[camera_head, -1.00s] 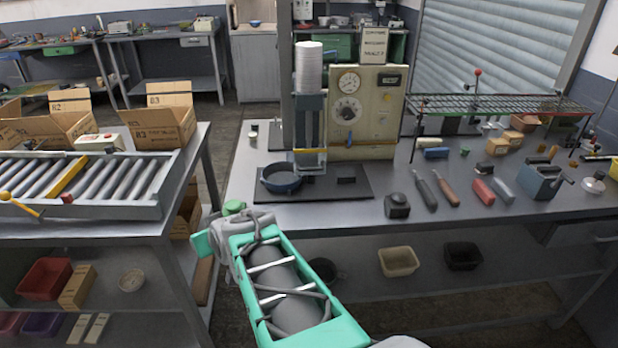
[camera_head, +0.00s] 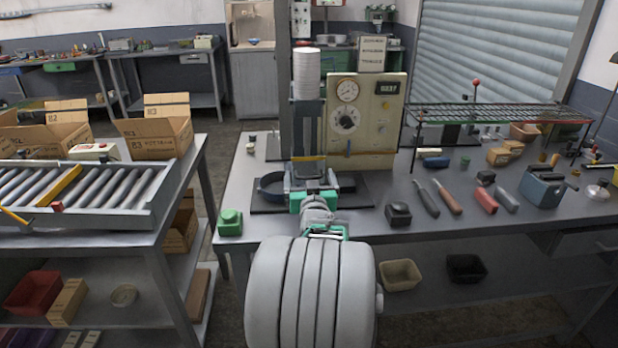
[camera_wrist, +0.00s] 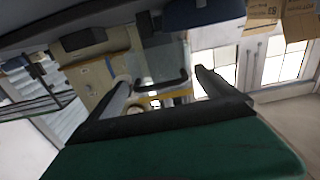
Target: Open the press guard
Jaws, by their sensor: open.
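The press (camera_head: 309,105) stands at the back of the bench, with a tall column and a white cylinder on top. Its guard (camera_head: 308,130) is a greyish panel at the front, with a yellow strip across its lower part. In the wrist view the guard (camera_wrist: 158,58) looks translucent and carries a dark bar handle (camera_wrist: 162,84). My gripper (camera_head: 313,186) is open in front of the press, low by the guard. In the wrist view my gripper's fingers (camera_wrist: 165,90) appear either side of the handle; contact cannot be told.
A cream control box (camera_head: 366,120) with dials stands right of the guard. A green-topped block (camera_head: 230,222) sits at the bench's front left. A black block (camera_head: 398,214) and several hand tools lie to the right. A roller conveyor (camera_head: 90,190) is on the left.

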